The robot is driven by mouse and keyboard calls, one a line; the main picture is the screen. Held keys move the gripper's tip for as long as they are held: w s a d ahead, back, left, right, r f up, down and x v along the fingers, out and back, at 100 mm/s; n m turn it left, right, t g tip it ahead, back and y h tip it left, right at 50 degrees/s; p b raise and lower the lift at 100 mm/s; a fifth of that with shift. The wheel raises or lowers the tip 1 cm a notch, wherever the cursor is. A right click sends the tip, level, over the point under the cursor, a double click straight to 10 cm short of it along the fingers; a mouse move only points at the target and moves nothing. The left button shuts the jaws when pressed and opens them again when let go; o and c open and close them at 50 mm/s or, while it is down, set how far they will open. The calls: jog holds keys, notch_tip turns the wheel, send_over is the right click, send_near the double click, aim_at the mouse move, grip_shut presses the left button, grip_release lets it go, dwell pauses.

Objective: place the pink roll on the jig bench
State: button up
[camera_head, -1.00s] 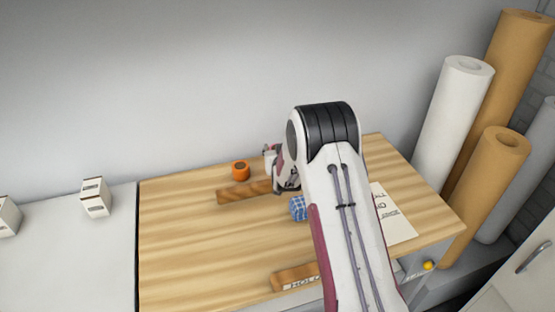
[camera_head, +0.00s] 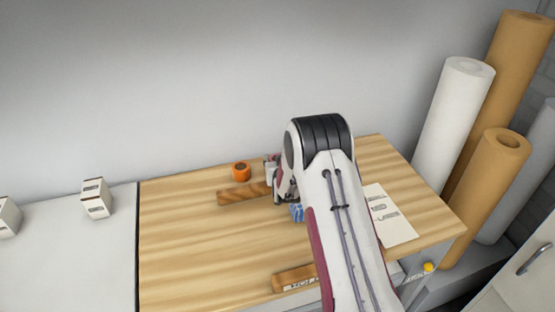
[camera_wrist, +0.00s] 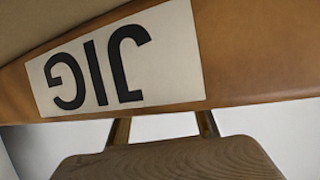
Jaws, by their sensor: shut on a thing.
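The jig bench (camera_head: 190,235) is a wood-topped table in the middle of the head view. My gripper (camera_head: 272,172) is over its back part, near a brown wooden bar (camera_head: 240,193), and is mostly hidden by my arm. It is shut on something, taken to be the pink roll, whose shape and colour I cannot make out. No pink roll shows elsewhere. In the wrist view, a white label reading JIG (camera_wrist: 115,68) appears upside down on a brown bar.
An orange roll (camera_head: 241,171) stands just left of my gripper. A blue patterned object (camera_head: 297,213) is partly behind my arm. A paper sheet (camera_head: 390,218) lies at right, a HOLD bar (camera_head: 295,278) at the front. The bench's left side is clear.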

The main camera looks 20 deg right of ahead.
dwell(0.3)
jog(key=o, duration=1.1)
jog(key=shift+f, duration=0.1)
jog(key=shift+o, duration=0.2)
jog(key=shift+r, duration=0.2)
jog(key=shift+s, duration=0.2)
jog(key=shift+v, duration=5.8)
jog(key=shift+r, duration=0.1)
jog(key=shift+r, duration=0.1)
